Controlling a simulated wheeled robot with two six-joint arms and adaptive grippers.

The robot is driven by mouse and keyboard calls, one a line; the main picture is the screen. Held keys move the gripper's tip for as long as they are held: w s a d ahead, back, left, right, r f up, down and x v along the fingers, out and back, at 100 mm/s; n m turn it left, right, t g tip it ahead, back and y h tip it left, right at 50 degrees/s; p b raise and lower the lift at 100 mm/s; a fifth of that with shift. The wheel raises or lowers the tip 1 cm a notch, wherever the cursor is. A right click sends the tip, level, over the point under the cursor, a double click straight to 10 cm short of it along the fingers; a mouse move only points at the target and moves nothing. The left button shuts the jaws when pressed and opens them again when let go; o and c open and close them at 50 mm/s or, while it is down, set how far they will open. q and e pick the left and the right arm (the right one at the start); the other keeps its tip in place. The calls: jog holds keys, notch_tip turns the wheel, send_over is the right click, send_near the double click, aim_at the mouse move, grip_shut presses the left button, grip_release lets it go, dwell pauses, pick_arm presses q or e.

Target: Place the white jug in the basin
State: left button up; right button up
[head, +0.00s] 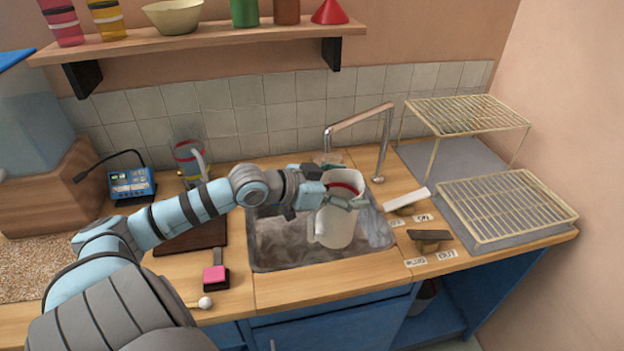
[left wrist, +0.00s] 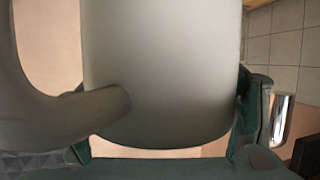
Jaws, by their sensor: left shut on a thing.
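The jug's grey-white wall (left wrist: 165,70) and handle (left wrist: 70,120) fill much of the left wrist view. The basin (head: 280,262) is a metal sink set in the wooden counter. The jug is over or inside it; whether its base touches the basin floor I cannot tell. My right gripper is out of view.
A tap (head: 385,140) arches behind the basin. Two levers, one white (head: 407,198) and one dark (head: 428,235), stand right of it with labels. Wire racks (head: 508,205) are farther right. A glass jug (head: 189,160) and blue device (head: 131,183) stand at left.

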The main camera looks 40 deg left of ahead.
pick_arm(q)
jog(key=w+a+f+n+y, duration=0.1)
jog(key=a, duration=0.1)
jog(key=w+a+f+n+y, duration=0.1)
jog(key=a, duration=0.1)
jog(key=w+a+f+n+t+y+b, duration=0.1)
jog(key=a, duration=0.1)
jog(key=shift+w+a, duration=0.25)
jog(key=shift+w, duration=0.1)
jog(key=w+a+r+n+y, duration=0.2)
jog(key=w+a+n+y, duration=0.2)
notch_tip(320, 180, down, 19)
jog(key=b, duration=0.4)
jog(key=shift+a+y, duration=0.35)
jog(key=shift+y, duration=0.05)
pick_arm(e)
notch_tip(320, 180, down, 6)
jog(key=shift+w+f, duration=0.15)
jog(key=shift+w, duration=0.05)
pick_arm(q)
jog(key=shift+f, duration=0.1)
jog(key=o, duration=1.6)
jog(key=shift+o, duration=0.3)
